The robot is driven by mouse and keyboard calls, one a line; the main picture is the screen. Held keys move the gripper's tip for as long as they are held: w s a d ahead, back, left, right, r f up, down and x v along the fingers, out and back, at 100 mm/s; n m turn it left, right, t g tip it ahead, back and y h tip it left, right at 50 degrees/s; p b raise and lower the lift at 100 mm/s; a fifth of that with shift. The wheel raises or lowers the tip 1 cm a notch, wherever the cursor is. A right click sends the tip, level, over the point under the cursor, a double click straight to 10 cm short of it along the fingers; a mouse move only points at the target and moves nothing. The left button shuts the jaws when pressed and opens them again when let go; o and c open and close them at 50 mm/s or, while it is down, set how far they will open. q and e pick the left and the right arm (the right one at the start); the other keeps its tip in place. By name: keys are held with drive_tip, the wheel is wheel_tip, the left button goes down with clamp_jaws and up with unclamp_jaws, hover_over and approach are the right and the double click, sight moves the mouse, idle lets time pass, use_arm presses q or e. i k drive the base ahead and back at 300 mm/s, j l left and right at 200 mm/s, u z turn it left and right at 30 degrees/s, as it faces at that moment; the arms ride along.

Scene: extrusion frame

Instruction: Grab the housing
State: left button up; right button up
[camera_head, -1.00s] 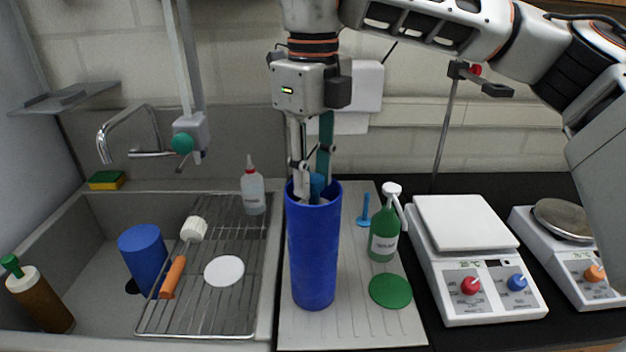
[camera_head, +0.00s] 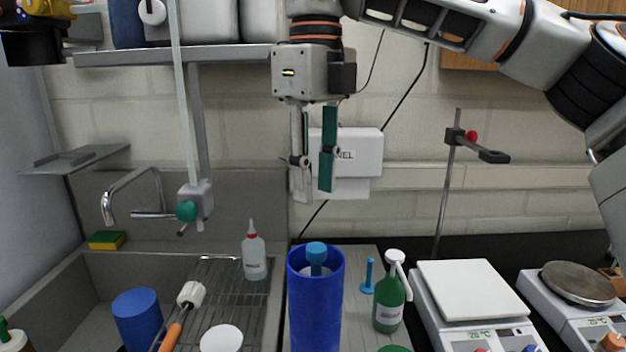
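A tall blue cylinder (camera_head: 314,312), which may be the housing, stands upright on the ridged drainboard; its lower end is cut off by the picture edge. A part with a blue knob (camera_head: 316,255) sits inside it and sticks up just above its rim. My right gripper (camera_head: 315,186) hangs pointing down above the cylinder, clear of the knob. Its two fingers are apart with nothing between them. A shorter blue cylinder (camera_head: 139,318) stands in the sink to the left.
A green bottle (camera_head: 389,306) and a small blue stand (camera_head: 368,277) are close right of the cylinder. A white-topped scale (camera_head: 471,290) is farther right. A towel dispenser (camera_head: 350,165) is behind my gripper.

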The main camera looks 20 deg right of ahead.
sight(315, 303)
drive_tip(key=k, duration=1)
